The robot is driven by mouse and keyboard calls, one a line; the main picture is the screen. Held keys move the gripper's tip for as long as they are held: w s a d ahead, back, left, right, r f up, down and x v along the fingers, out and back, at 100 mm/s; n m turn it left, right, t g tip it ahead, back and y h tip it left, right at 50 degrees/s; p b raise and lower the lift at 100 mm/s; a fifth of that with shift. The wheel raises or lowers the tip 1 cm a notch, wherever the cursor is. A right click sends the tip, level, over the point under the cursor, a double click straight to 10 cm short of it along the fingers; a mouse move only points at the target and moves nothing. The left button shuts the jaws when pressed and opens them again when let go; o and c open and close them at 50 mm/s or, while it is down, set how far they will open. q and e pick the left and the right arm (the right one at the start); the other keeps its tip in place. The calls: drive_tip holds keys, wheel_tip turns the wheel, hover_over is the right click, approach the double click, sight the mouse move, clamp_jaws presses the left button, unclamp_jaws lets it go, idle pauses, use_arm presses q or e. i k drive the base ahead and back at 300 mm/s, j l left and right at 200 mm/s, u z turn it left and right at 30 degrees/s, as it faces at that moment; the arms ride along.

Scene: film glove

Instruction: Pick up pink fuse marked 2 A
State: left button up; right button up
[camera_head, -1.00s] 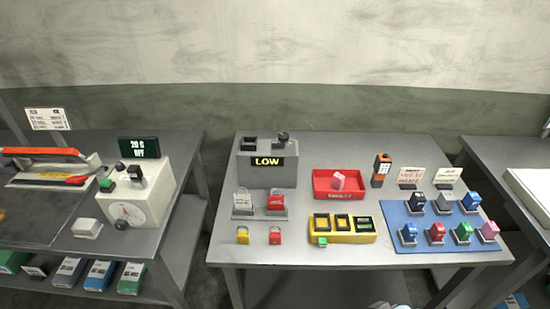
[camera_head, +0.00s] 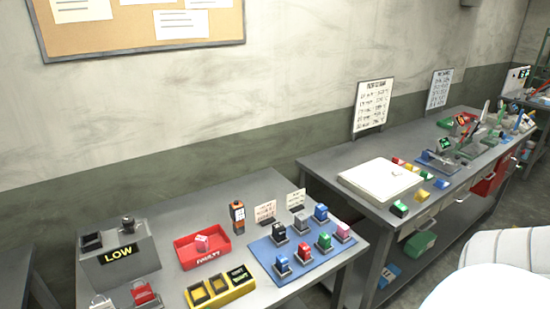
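A pink fuse (camera_head: 343,232) stands at the right end of a blue mat (camera_head: 262,250), among blue, green, red, grey and black fuses. Another pink block (camera_head: 202,243) lies in a red tray (camera_head: 186,256) labelled FAULTY. Their ratings are too small to read, so I cannot tell which is marked 2 A. Neither of my grippers is in view.
A yellow holder with slots (camera_head: 226,295) and a grey box reading LOW (camera_head: 120,270) share the table. An orange-black tester (camera_head: 238,217) stands behind the mat. A second bench at right bears a white panel (camera_head: 381,180). A gap separates the tables.

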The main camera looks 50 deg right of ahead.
sight(343, 229)
drive_tip(key=z, duration=1.75)
